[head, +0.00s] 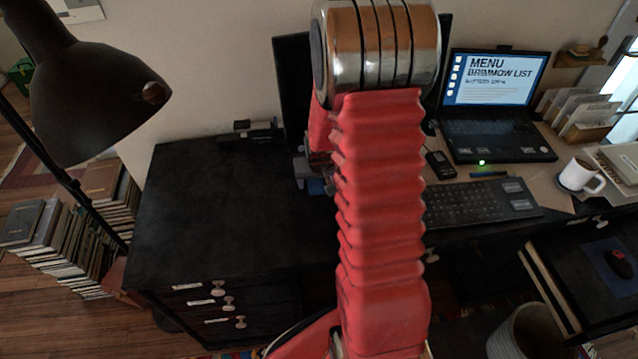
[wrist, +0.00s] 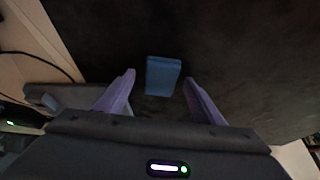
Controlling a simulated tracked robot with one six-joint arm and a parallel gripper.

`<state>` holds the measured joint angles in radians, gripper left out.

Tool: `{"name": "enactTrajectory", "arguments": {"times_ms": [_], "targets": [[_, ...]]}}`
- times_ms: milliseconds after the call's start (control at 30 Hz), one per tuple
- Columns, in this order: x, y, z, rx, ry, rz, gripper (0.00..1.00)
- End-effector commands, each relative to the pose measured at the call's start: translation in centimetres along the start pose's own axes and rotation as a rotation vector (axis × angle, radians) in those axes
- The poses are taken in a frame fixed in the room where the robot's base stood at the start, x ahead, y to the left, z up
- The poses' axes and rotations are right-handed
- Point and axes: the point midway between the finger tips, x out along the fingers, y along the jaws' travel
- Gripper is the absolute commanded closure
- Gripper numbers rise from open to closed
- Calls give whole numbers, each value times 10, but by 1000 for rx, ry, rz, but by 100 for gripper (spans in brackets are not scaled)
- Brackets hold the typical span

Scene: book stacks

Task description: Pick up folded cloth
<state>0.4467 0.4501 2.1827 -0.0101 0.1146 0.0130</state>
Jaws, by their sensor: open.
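The folded cloth is a small blue block-like bundle (wrist: 163,75) on the dark desk top in the wrist view. My gripper (wrist: 159,78) has two purple fingers, spread apart and empty. The cloth shows between the fingertips, with a gap on either side; its height relative to them is hard to tell. In the head view my red-sleeved arm covers most of this area. A small bluish patch shows at the arm's left side there, and I cannot tell whether it is cloth or finger.
The black desk (head: 225,200) is mostly clear left of my arm. A dark object (head: 250,133) lies at its back edge. A laptop (head: 495,105), keyboard (head: 482,203) and white mug (head: 580,176) stand to the right. A black lamp (head: 90,100) hangs at left.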

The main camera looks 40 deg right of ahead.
Motion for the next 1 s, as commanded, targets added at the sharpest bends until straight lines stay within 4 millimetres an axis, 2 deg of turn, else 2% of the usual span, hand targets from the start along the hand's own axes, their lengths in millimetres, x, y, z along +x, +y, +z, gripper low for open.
{"name": "enactTrajectory", "arguments": {"times_ms": [433, 1000], "targets": [[0, 0, 0, 0, 0, 0, 38], [0, 0, 0, -1, 0, 0, 78]]}}
